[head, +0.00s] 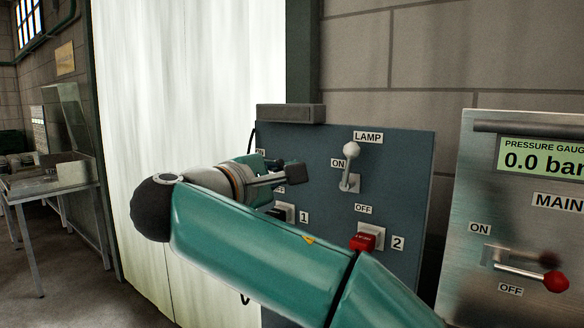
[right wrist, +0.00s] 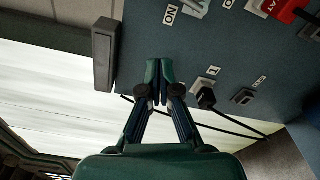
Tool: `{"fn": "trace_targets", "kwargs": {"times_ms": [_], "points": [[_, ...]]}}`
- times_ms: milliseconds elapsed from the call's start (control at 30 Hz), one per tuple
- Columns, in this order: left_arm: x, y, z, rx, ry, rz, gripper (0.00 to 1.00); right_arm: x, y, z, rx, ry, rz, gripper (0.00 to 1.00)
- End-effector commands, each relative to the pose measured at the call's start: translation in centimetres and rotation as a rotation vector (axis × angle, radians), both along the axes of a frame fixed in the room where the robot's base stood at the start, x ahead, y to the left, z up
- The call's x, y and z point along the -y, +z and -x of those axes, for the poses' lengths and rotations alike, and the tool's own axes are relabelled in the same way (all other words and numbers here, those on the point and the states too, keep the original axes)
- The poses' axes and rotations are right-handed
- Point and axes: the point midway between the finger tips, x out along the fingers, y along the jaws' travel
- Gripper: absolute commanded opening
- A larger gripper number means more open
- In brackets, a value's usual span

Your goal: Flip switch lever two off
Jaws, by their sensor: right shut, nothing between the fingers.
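Switch lever two (head: 350,165) is the white-knobbed lever under the LAMP label on the blue-grey panel (head: 400,180). It points up toward ON, with OFF below it and socket 2 underneath. My right gripper (head: 294,172) is shut and empty, left of the lever and apart from it, in front of the panel's left part. In the right wrist view its closed fingertips (right wrist: 158,72) are in the middle; a pale lever (right wrist: 195,8) is cut off at the top edge. The other switch on the left is mostly hidden behind my gripper. My left gripper is out of view.
A red plug (head: 364,240) sits at socket 2 and a black plug (head: 284,212) at socket 1. A metal box (head: 465,195) with a pressure gauge and red-knobbed lever (head: 555,281) stands right. A dark ledge (head: 290,113) tops the panel.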

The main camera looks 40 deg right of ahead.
Motion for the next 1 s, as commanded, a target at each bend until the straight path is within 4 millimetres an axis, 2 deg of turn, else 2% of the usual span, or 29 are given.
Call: {"fn": "trace_targets", "kwargs": {"times_ms": [400, 500, 667, 1000], "points": [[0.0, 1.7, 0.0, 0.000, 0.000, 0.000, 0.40, 8.0, 0.0, -2.7, -0.001, -0.006, -0.002, 0.00], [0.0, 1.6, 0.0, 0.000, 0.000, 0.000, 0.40, 8.8, 0.5, -1.2, 0.002, -0.003, -0.002, 0.00], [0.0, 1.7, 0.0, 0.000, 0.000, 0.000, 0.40, 9.6, 0.9, 0.0, 0.000, -0.003, -0.001, 0.00], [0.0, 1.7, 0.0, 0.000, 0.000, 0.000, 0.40, 9.9, 1.1, 0.5, 0.000, -0.001, -0.001, 0.00]]}}
